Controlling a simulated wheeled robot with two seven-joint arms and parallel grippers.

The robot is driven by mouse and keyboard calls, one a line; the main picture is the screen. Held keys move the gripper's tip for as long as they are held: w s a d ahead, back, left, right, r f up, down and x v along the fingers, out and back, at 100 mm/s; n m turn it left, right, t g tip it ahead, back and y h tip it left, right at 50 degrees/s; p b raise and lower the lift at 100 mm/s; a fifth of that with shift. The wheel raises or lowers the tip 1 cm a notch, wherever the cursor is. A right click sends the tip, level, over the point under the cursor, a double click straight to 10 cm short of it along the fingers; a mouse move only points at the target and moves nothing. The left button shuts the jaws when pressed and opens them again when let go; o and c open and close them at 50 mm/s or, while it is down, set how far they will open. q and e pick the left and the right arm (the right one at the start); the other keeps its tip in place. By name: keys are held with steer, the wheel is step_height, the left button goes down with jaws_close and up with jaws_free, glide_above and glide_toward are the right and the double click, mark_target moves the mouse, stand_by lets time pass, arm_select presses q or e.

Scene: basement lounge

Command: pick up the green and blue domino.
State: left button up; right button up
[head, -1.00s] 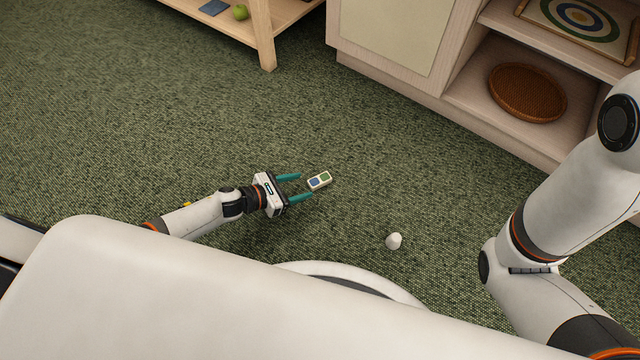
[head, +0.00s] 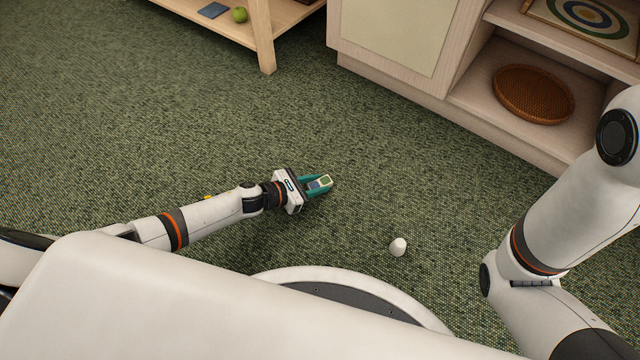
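The green and blue domino (head: 325,181) is a small cream-edged block at the middle of the head view, low over or on the carpet. Its green half points away from my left gripper and its blue half is nearer the palm. My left gripper (head: 319,184) reaches in from the left, with one teal finger along each long side of the domino. The fingers look closed against it, and partly hide its sides. I cannot tell whether it is clear of the floor. My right arm shows at the right, but its gripper is out of view.
A small white object (head: 398,247) stands on the carpet, right of and nearer than the domino. A wooden cabinet with a woven basket (head: 534,94) is at upper right. A low wooden shelf (head: 262,45) holds a green apple (head: 240,15). The carpet around the domino is clear.

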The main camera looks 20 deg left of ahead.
arm_select(q)
steer(key=c, duration=0.5)
